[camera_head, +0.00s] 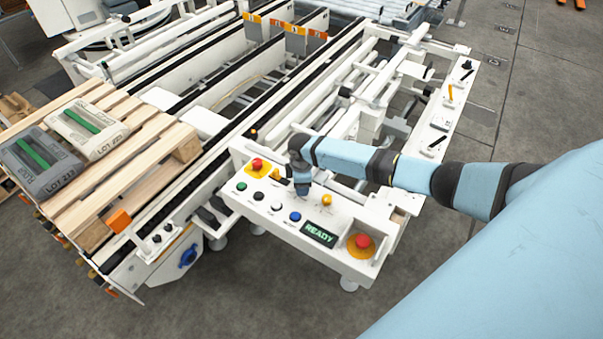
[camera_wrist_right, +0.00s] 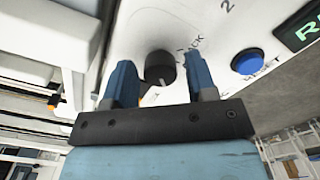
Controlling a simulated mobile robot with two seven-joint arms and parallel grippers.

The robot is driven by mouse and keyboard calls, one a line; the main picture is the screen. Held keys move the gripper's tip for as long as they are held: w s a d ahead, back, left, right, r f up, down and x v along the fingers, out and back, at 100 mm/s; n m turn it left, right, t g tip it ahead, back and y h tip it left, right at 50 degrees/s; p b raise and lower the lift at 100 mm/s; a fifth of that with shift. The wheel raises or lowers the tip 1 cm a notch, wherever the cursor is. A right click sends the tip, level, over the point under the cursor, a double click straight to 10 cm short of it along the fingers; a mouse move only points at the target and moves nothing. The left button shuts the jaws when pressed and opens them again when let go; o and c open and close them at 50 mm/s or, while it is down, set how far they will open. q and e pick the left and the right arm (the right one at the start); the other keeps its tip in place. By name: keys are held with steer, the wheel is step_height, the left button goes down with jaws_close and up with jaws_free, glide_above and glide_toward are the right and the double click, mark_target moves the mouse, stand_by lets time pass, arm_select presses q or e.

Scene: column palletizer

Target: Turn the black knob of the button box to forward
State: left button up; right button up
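The button box (camera_head: 342,263) has a white sloped top. In the right wrist view its black knob (camera_wrist_right: 160,67) is round and stands on the white panel between the fingers of my right gripper (camera_wrist_right: 160,82). The fingers are apart, and there appears to be a gap on both sides of the knob. Part of the panel marking by the knob is hidden, so I cannot read its setting. In the head view my right gripper (camera_head: 302,187) points down over the box's panel and covers the spot under it. My left gripper is out of view.
Close by on the box are a blue button (camera_head: 295,216), a yellow knob-like part (camera_head: 326,199), a READY display (camera_head: 319,233) and red emergency buttons (camera_head: 362,242) (camera_head: 257,164). Conveyor rails lie behind. A wooden pallet (camera_head: 145,155) with labelled packs stands left.

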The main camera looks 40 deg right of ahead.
steer(key=shift+o, duration=0.2)
steer(key=shift+r, duration=0.1)
step_height(320, 180, up, 14)
stand_by(0.4)
steer(key=shift+f, duration=0.25)
